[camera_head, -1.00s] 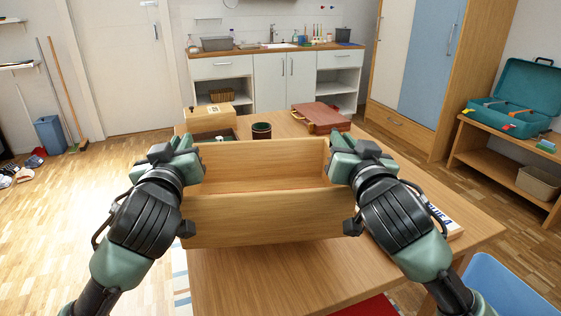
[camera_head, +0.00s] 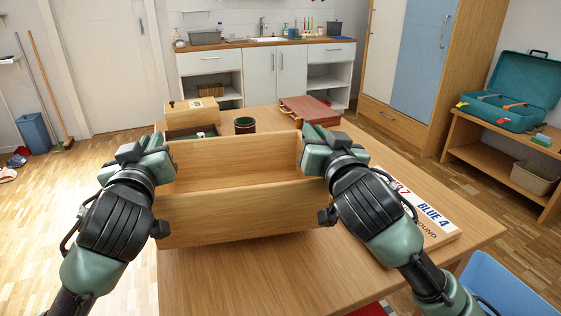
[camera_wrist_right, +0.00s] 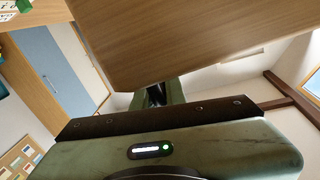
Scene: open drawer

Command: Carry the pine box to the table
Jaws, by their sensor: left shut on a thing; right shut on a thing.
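The pine box (camera_head: 240,214) is an open, empty wooden box held level between my two grippers, in front of my body and over the near part of the table (camera_head: 230,285). My left gripper (camera_head: 160,160) is shut on its left end wall. My right gripper (camera_head: 314,152) is shut on its right end wall. In the right wrist view a large wooden panel of the box (camera_wrist_right: 170,40) fills the top, close to my gripper. The head view does not clearly show whether the box's underside touches the table.
On the table, a flat box with printed letters (camera_head: 430,222) lies right of the pine box. Behind it stand a dark cup (camera_head: 245,126), a red-brown case (camera_head: 309,110), a dark tray (camera_head: 190,132) and a small wooden box (camera_head: 194,113).

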